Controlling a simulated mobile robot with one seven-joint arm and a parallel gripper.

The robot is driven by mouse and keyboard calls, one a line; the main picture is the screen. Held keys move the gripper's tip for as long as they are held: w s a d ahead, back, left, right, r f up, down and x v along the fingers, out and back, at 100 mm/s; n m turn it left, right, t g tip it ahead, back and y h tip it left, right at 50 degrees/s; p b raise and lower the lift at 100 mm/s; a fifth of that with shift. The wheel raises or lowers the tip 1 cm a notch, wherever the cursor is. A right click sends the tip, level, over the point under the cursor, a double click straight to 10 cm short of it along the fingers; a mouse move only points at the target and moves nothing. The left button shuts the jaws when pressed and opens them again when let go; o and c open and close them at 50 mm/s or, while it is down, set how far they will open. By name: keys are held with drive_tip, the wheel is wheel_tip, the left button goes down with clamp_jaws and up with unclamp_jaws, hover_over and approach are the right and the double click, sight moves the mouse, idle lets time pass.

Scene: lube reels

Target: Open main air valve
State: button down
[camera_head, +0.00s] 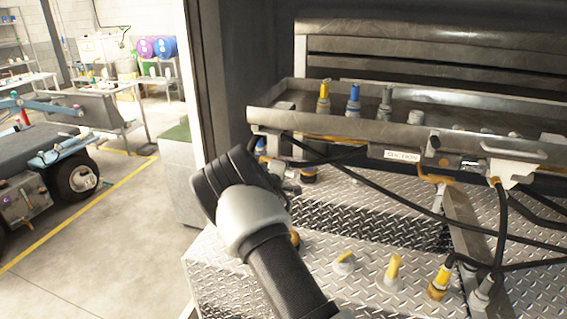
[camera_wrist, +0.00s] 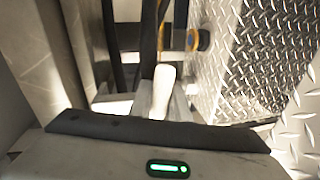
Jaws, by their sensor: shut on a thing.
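In the wrist view a pale, cream-coloured lever-like handle (camera_wrist: 163,88) stands at the middle, just beyond the dark front edge of my gripper's body. My gripper (camera_wrist: 172,103) is shut on this handle, with grey finger parts close beside it. It appears to be the valve handle, but no label shows. In the head view my arm reaches from the bottom centre to the left end of the diamond-plate deck. The wrist covers most of my gripper there, and the handle is hidden behind it.
Yellow-handled valves (camera_head: 394,268) stand on the diamond-plate deck (camera_head: 322,246) right of my arm. Black hoses (camera_head: 415,203) hang below a metal tray (camera_head: 300,122) of coloured nozzles. A yellow-ringed fitting (camera_wrist: 192,40) is near the handle. Open floor (camera_head: 110,235) lies left.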

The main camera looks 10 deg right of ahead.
drive_tip(key=shift+d+r+n+p, duration=0.1)
drive_tip(key=shift+r+n+p, duration=0.3)
drive_tip(key=shift+n+p, duration=0.25)
drive_tip(key=c, duration=1.7)
unclamp_jaws()
drive_tip(key=shift+o, duration=0.2)
drive_tip(key=shift+s, duration=0.15)
drive_tip(key=v, duration=1.7)
drive_tip(key=shift+a+r+b, duration=0.15)
drive_tip(key=shift+a+b, duration=0.25)
